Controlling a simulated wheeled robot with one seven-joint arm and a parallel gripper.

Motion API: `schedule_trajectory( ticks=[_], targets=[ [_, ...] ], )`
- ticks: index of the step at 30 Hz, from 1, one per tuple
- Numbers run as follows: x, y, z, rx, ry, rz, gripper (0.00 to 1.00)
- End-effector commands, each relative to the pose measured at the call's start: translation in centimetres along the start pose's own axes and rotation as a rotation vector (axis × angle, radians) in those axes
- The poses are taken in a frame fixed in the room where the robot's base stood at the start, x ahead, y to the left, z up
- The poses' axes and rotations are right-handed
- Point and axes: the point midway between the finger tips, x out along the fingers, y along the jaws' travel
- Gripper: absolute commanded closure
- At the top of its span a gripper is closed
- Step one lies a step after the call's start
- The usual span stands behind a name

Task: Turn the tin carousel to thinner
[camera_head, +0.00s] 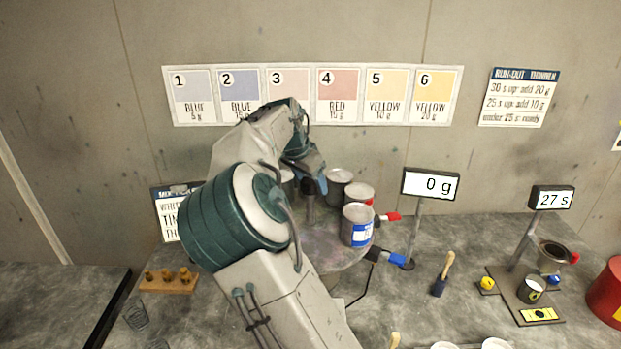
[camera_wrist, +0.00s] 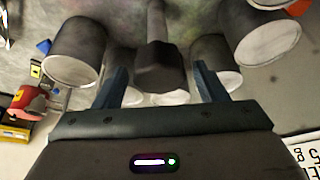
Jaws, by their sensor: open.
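The tin carousel (camera_head: 335,250) is a round, stained turntable on the bench, partly hidden behind my arm. It carries a blue-labelled tin (camera_head: 358,226), a red-labelled tin (camera_head: 358,194) and a grey tin (camera_head: 338,184); my arm hides the rest. In the wrist view several tins, such as one at left (camera_wrist: 75,52), surround a dark central knob (camera_wrist: 160,68) on a post. My gripper (camera_wrist: 161,80) is open, with one blue finger on each side of the knob. I cannot tell whether the fingers touch it. No thinner label is readable on a tin.
A scale display (camera_head: 430,185) reading 0 g stands close right of the carousel. A brush (camera_head: 443,275), a timer display (camera_head: 551,198) reading 27 s and a red container (camera_head: 606,290) lie further right. A wooden block with pegs (camera_head: 168,281) sits at left.

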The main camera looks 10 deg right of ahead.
Motion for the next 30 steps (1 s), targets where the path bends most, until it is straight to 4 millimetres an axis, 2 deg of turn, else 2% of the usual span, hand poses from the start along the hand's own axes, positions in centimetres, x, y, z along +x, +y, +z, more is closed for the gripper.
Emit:
schedule_trajectory(
  ticks=[8,9,15,16,23,30],
  targets=[
    [0.27,0.02,0.03,0.0,0.0,0.001,0.34],
    [0.27,0.02,0.02,0.0,0.0,0.001,0.37],
    [0.24,0.01,0.02,0.0,0.0,0.0,0.93],
    [0.24,0.01,0.02,0.0,0.0,0.0,0.97],
    [0.21,-0.09,0.21,-0.022,-0.002,-0.011,0.97],
    [0.04,-0.51,0.99,-0.137,-0.002,-0.062,0.97]
  ],
)
